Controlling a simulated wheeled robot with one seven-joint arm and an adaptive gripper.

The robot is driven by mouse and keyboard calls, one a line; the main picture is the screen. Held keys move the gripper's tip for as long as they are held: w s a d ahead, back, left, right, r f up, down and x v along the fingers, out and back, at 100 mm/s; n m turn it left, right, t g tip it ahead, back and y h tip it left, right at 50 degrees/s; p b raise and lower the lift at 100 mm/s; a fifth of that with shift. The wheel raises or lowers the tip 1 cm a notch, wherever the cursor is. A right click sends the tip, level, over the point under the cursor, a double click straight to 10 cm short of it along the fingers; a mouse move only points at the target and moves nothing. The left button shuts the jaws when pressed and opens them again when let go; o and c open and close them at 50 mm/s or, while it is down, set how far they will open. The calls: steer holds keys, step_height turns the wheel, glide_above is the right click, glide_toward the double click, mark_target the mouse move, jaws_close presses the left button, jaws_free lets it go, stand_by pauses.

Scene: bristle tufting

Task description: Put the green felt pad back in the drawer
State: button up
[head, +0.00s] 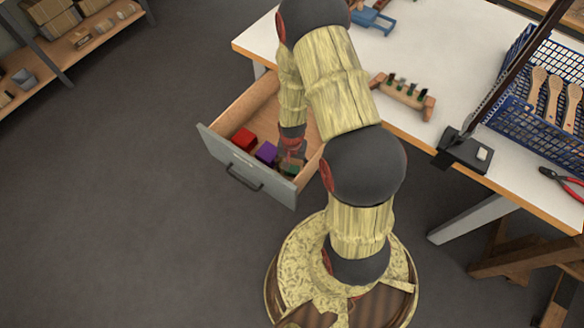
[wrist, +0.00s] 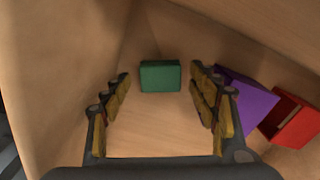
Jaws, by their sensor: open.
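The green felt pad (wrist: 160,76) lies inside the open drawer (head: 227,155), on its wooden floor close to a wall. In the head view it shows only partly at my gripper (head: 291,157). In the wrist view my gripper (wrist: 160,100) is open and empty, with its fingers apart on either side of the view of the pad. I see no finger touching the pad. The drawer is pulled out from under the white table, and my gripper is down in it.
A purple block (head: 266,152) and a red block (head: 244,139) lie in the drawer beside the pad; the purple one is close to a finger in the wrist view. The table (head: 430,60) holds a wooden rack (head: 403,95), a blue basket (head: 520,105) and red pliers (head: 570,187).

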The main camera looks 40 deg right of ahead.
step_height(320, 180, up, 10)
steer(key=p, duration=0.4)
step_height(320, 180, up, 10)
steer(key=n+t, duration=0.1)
steer(key=n, duration=0.1)
glide_above(292, 169)
steer(key=w+a, duration=0.2)
steer(key=w, duration=0.1)
steer(key=s+a+r+n+t, duration=0.1)
steer(key=a+r+n+t, duration=0.15)
steer(key=r, duration=1.15)
steer(key=s+a+r+n+t, duration=0.1)
steer(key=s+a+r+n, duration=0.1)
steer(key=s+r, duration=0.5)
steer(key=s+a+r+n+t, duration=0.1)
steer(key=s+a+r+n, duration=0.2)
steer(key=r, duration=0.7)
steer(key=s+a, duration=0.2)
steer(key=s, duration=0.2)
steer(key=shift+a+r, duration=0.15)
steer(key=shift+r, duration=0.2)
